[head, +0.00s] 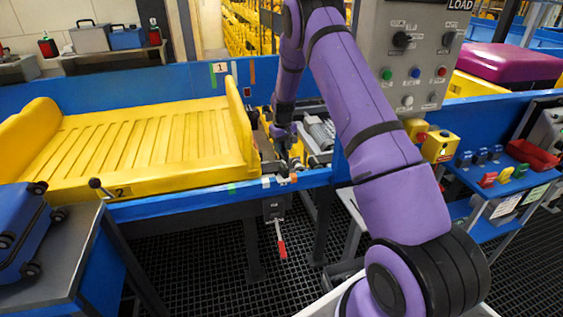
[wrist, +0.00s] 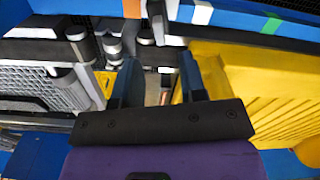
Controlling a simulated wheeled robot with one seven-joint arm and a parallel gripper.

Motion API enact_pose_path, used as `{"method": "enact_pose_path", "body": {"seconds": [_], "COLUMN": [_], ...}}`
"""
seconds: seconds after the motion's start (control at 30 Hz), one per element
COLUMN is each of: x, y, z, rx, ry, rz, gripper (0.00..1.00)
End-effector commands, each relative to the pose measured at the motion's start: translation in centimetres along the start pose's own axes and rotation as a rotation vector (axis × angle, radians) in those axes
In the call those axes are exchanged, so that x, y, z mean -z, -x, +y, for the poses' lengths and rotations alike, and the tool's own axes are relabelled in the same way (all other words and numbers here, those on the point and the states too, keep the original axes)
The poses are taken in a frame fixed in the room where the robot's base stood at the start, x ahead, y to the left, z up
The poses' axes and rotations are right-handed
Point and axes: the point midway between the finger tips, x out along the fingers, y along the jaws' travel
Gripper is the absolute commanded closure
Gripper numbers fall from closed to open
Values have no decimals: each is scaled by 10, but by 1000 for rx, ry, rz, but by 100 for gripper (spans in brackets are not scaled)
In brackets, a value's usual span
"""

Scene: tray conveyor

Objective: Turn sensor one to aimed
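My gripper (head: 290,163) points down at the right end of the yellow tray (head: 140,140), by the conveyor's near rail. In the wrist view my gripper (wrist: 159,62) has its two fingers apart, with nothing clearly held between them. A small dark post (wrist: 157,22) stands at the rail just beyond the fingertips; I cannot tell if it is sensor one. No sensor or its aim can be made out for certain in the head view, where my arm and gripper cover part of this spot.
A "1" label (head: 219,68) is on the far blue rail, and a "2" label (head: 120,192) is on the near side. A red-handled lever (head: 281,247) hangs below the rail. A control panel (head: 408,55) stands right. Grey rollers (head: 320,132) lie beside my gripper.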

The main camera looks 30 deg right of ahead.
Motion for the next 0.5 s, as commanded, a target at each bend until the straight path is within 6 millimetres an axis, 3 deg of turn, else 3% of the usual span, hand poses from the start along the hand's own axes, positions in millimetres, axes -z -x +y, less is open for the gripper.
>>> {"method": "enact_pose_path", "body": {"seconds": [0.2, 0.5], "x": [0, 0], "y": [-40, -68], "z": [0, 0], "rx": [0, 0], "ry": [1, 0], "rz": [-3, 0], "gripper": [62, 62]}}
